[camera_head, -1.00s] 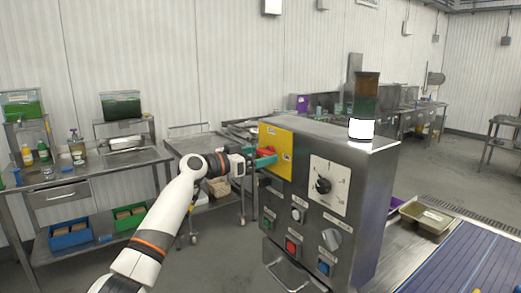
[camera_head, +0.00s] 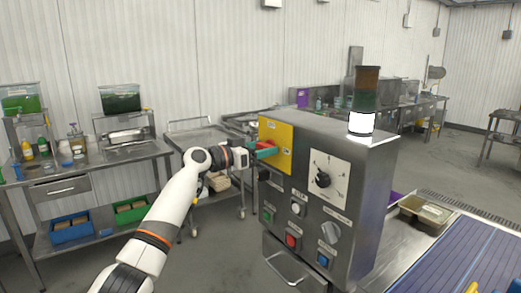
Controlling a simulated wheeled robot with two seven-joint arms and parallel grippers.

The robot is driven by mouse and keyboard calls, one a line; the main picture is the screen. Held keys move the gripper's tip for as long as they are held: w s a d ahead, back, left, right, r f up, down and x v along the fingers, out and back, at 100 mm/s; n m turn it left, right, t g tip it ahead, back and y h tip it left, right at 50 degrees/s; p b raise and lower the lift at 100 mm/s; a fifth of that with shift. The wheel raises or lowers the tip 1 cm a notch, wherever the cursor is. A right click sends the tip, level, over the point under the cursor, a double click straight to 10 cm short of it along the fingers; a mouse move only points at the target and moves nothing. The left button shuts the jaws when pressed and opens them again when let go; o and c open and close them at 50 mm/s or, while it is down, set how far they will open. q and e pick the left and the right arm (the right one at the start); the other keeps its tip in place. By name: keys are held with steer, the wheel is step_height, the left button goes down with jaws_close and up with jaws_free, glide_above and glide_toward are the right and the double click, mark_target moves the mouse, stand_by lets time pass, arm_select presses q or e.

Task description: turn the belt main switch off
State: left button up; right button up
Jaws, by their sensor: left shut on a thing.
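The belt main switch is a red handle (camera_head: 268,146) on a yellow plate (camera_head: 284,158) at the upper left of the steel control cabinet (camera_head: 378,190). My left gripper (camera_head: 260,151) comes in from the left and is shut on the red handle, with its fingers partly covering it. The exact angle of the handle is hard to tell. The signal tower (camera_head: 362,122) on top of the cabinet has its lowest, white section bright. My right gripper is not in view.
The cabinet front also bears a black dial (camera_head: 323,180), a grey selector knob (camera_head: 330,231), a red button (camera_head: 292,240) and a blue button (camera_head: 323,260). A blue belt (camera_head: 470,255) and a tray (camera_head: 424,215) lie to the right. Work tables stand behind.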

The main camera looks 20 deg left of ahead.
arm_select(q)
steer(key=n, duration=0.8)
steer(key=n+p, duration=0.2)
steer(key=n, duration=0.2)
steer(key=shift+r+n, duration=0.1)
steer(key=shift+n, duration=0.2)
steer(key=n+p, duration=0.2)
steer(key=n, duration=0.2)
steer(key=shift+n, duration=0.3)
steer(key=shift+p, duration=0.35)
steer(key=shift+n, duration=0.3)
steer(key=o, duration=1)
